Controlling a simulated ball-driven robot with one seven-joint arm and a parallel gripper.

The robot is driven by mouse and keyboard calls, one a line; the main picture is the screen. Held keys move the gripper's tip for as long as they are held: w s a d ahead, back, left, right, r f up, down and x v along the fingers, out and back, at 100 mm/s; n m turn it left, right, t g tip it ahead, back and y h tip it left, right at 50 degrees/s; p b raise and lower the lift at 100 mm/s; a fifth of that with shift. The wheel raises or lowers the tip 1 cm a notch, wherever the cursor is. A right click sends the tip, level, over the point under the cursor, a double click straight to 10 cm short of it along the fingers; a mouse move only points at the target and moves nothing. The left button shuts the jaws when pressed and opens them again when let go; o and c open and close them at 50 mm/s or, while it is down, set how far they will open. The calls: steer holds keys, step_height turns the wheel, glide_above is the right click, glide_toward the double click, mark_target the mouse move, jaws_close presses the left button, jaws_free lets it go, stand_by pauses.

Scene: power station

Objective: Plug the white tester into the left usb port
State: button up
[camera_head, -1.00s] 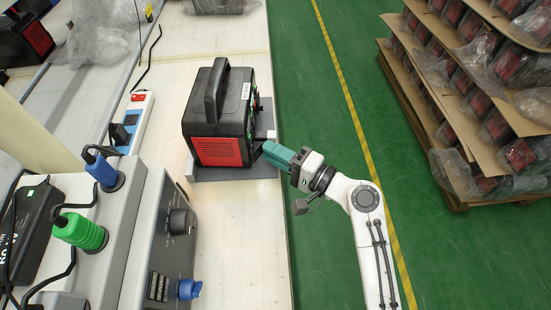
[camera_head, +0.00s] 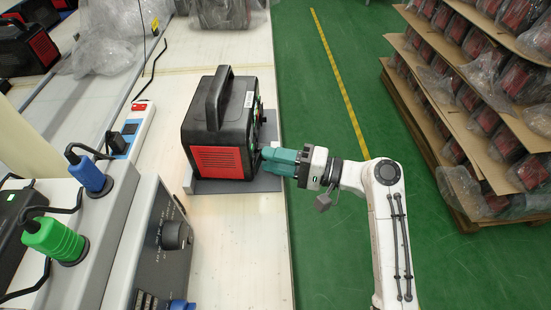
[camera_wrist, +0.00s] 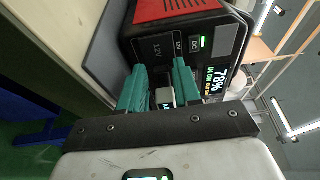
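The power station (camera_head: 219,135) is a black box with a red grille and a top handle, standing on a grey mat (camera_head: 240,184). My gripper (camera_head: 264,158) reaches its front face from the right, with green fingers close to the panel. The fingers hide the usb ports and the tester's far end.
A white power strip (camera_head: 131,135) and grey equipment with blue and green plugs (camera_head: 55,240) stand at the left. The white table (camera_head: 235,235) is clear in front of the mat.

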steer(key=shift+o, duration=0.9)
steer(key=v, duration=1.1)
